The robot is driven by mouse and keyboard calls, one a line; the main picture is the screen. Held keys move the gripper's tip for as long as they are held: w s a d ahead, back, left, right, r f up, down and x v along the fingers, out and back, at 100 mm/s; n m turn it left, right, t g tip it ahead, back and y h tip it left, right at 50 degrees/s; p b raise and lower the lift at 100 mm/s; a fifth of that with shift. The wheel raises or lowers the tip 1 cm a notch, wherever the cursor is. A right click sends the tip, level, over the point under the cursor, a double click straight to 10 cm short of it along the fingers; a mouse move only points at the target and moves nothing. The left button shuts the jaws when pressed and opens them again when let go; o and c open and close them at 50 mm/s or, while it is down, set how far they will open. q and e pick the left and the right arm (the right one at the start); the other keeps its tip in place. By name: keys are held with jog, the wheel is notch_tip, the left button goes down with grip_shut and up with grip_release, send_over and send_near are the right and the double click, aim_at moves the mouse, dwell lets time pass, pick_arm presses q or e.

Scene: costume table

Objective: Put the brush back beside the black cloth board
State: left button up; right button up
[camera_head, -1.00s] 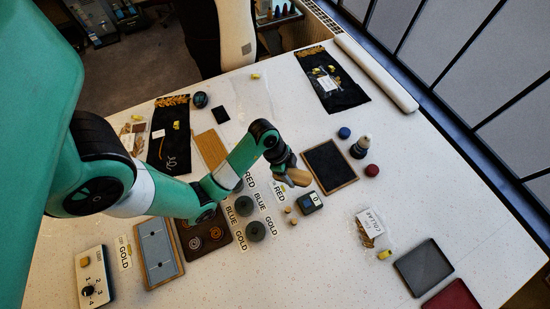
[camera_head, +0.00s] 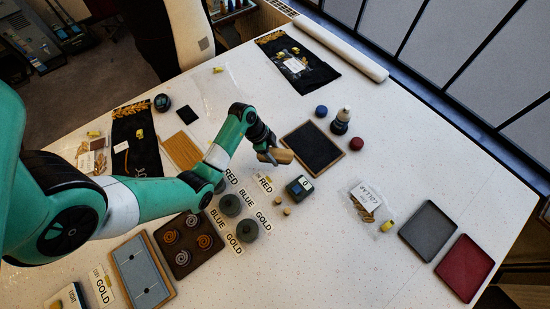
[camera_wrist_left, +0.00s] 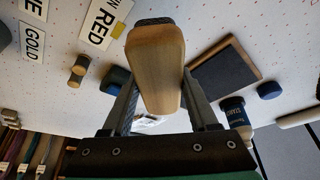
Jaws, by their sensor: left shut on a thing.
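The brush (camera_head: 280,156) has a pale wooden back. It is held in my left gripper (camera_head: 268,153), just left of the black cloth board (camera_head: 313,148), a dark pad in a wooden frame. In the left wrist view the brush (camera_wrist_left: 156,65) sits between the two fingers, with a dark part at its far end. The black cloth board (camera_wrist_left: 225,72) lies to the right of it there. The brush appears to be above the table, but its exact height is hard to tell. My right gripper is not in view.
A small dark device (camera_head: 300,188) and two wooden pegs stand below the brush. A dark bottle (camera_head: 341,121), a blue knob (camera_head: 321,111) and a red knob (camera_head: 356,144) stand around the board's right side. Grey (camera_head: 428,230) and red trays lie farther right.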

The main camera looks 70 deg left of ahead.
aim_at(275, 153)
pick_arm(q)
jog(key=shift+w+a+f, duration=0.15)
jog(key=shift+a+f, duration=0.15)
jog(key=shift+f, duration=0.2)
jog(key=shift+w+a+f, duration=0.1)
jog(key=shift+a+f, duration=0.15)
jog(key=shift+f, duration=0.2)
jog(key=shift+w+a+f, duration=0.15)
jog(key=shift+a+f, duration=0.05)
jog(key=shift+a, duration=0.1)
jog(key=shift+a+f+b, duration=0.1)
jog(key=shift+f+b, duration=0.15)
jog(key=shift+b, duration=0.2)
notch_tip(275, 153, down, 3)
jog(key=shift+w+a+r+b, duration=0.1)
jog(key=shift+b, duration=0.5)
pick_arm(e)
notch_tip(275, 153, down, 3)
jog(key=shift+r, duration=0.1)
pick_arm(q)
jog(key=shift+f, duration=0.3)
jog(key=o, duration=1.3)
